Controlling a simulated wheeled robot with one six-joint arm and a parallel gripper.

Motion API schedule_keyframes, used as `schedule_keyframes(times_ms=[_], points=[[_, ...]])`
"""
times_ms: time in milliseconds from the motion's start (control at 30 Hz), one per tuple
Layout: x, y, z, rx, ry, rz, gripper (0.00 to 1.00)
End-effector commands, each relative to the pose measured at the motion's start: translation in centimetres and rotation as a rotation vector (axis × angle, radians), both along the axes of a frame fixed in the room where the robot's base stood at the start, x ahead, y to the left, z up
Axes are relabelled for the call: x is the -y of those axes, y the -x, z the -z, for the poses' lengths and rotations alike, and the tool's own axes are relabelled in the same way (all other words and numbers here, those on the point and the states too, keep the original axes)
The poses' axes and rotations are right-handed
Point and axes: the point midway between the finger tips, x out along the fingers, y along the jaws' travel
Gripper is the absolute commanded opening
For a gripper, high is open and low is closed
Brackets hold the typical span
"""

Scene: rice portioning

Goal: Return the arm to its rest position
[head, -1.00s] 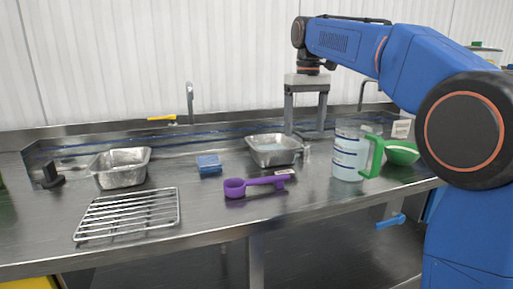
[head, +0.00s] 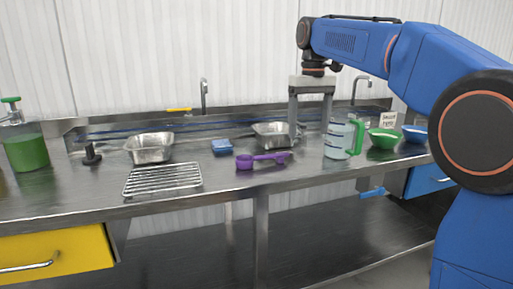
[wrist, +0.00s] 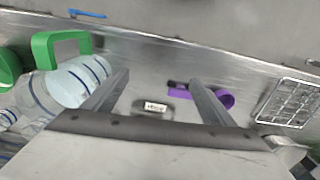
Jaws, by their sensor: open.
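My gripper (head: 311,134) hangs from my blue arm, pointing down over the back right part of the steel counter. Its two grey fingers are apart, and nothing shows between them in the head view. In the wrist view my gripper (wrist: 158,90) is also open, with the counter and a small labelled item (wrist: 154,106) visible between and beyond the fingers. A metal pan (head: 272,135) stands just behind and left of the fingers. A clear jug with a green handle (head: 338,140) stands right of the fingers.
A purple scoop (head: 262,160), blue sponge (head: 222,147), wire rack (head: 162,180) and another pan (head: 149,148) sit to the left. Green (head: 383,138) and blue (head: 415,134) bowls stand at the right. A tap (head: 204,96) rises at the back.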

Motion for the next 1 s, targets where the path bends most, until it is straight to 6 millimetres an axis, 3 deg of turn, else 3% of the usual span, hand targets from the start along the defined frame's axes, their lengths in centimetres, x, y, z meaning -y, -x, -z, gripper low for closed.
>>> schedule_keyframes(times_ms=[467, 667, 1000], points=[[2.8, 4.7, 1.2, 0.054, -0.013, 0.049, 0.78], [5.0, 9.0, 3.0, 0.102, -0.023, 0.092, 0.78], [8.7, 17.7, 8.5, 0.195, -0.041, 0.178, 0.78]])
